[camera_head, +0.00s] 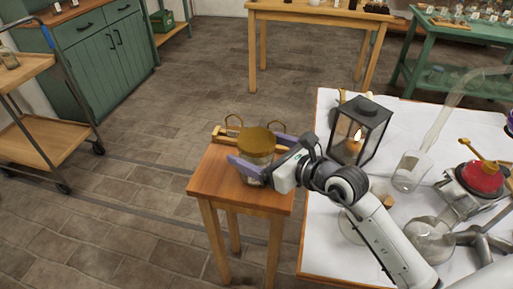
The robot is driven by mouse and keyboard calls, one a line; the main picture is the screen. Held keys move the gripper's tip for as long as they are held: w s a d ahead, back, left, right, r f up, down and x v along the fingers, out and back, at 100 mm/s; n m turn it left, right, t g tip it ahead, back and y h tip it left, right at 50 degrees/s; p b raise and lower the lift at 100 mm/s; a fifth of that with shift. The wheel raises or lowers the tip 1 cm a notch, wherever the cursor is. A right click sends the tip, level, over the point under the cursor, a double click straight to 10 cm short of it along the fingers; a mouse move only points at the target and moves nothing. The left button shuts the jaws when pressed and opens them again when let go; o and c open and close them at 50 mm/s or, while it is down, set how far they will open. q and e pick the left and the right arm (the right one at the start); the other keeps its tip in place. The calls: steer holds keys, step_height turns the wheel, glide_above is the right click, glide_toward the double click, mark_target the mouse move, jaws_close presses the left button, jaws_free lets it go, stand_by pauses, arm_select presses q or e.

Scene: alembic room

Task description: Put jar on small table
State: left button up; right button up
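The jar (257,167) is glass with a wide golden-brown lid and stands upright in the camera_head view. It is over the top of the small wooden table (213,184); I cannot tell whether its base touches the wood. My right gripper (246,153) reaches in from the right, with its purple-grey fingers on either side of the jar, below the lid. It looks shut on the jar. The fingers and gripper body hide part of the jar. My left gripper is not in view.
A wooden rack-like object (222,133) with rings stands at the small table's back edge. The white-topped table (325,228) close on the right holds a black lantern (362,122), glassware and a red-topped burner (480,178). A trolley (40,150) stands left; the floor between is clear.

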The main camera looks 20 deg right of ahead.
steer(key=shift+r, duration=0.2)
steer(key=v, duration=1.2)
steer(key=shift+f, duration=0.1)
